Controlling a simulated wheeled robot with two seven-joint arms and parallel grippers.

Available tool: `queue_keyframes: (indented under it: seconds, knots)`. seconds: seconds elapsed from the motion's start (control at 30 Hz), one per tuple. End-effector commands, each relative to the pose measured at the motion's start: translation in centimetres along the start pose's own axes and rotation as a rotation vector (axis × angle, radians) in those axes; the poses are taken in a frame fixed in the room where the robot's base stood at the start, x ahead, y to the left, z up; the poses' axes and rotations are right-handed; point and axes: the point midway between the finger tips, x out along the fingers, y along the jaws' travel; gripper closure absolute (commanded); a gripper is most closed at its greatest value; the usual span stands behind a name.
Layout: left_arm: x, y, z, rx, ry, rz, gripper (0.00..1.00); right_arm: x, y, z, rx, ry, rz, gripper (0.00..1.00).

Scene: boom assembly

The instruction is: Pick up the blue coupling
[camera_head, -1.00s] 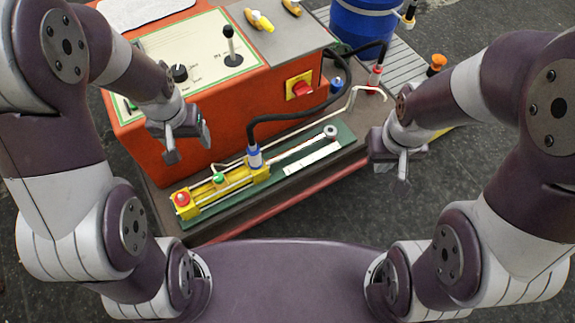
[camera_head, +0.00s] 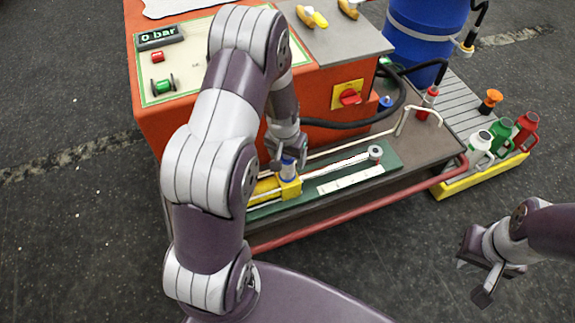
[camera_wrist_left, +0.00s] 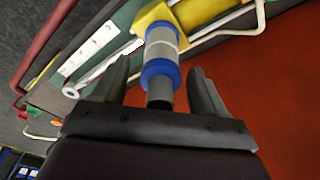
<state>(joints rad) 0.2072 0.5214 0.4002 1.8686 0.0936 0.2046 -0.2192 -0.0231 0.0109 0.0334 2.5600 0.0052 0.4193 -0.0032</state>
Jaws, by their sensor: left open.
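The blue coupling (camera_head: 288,168), a blue-ringed grey-white piece, stands on the yellow end block (camera_head: 291,188) of the cylinder. In the left wrist view the coupling (camera_wrist_left: 161,58) lies between the two fingers of my left gripper (camera_wrist_left: 160,68), with a visible gap on each side. This gripper is open, and no grip on the coupling shows. In the head view my left gripper (camera_head: 287,158) is directly above the coupling and partly hides it. My right gripper (camera_head: 474,280) hangs apart at the right; its jaw opening is unclear.
The orange machine (camera_head: 330,95) stands just behind my left gripper. A black hose (camera_head: 345,124) runs toward the coupling; its end is hidden. A blue drum (camera_head: 425,35) stands at the back. Floor beyond is clear.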

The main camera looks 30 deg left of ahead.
Motion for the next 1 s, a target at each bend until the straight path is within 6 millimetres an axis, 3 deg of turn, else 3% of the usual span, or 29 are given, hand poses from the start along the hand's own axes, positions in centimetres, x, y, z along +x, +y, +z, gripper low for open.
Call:
queue_keyframes:
  seconds: [0.23, 0.4, 0.47, 0.77, 1.0]
  knots:
    - [0.2, 0.0, -0.1, 0.000, 0.002, 0.000, 0.28, 0.0, 0.0, 0.0, 0.000, 0.000, 0.000, 1.00]
    - [0.2, 0.0, 0.0, 0.000, 0.001, 0.000, 0.83, 0.0, 0.0, 0.0, 0.000, 0.000, 0.000, 1.00]
    - [0.2, 0.0, 0.0, 0.000, 0.001, 0.000, 1.00, 0.1, 0.0, 0.0, 0.000, 0.000, 0.000, 1.00]
    - [-0.3, 0.0, -0.2, -0.001, 0.003, 0.000, 1.00, -0.2, 0.0, 0.0, 0.000, 0.000, 0.000, 1.00]
    - [-4.0, 0.0, -0.8, 0.000, 0.006, -0.001, 1.00, -1.8, 0.0, -0.2, 0.000, 0.000, 0.000, 1.00]
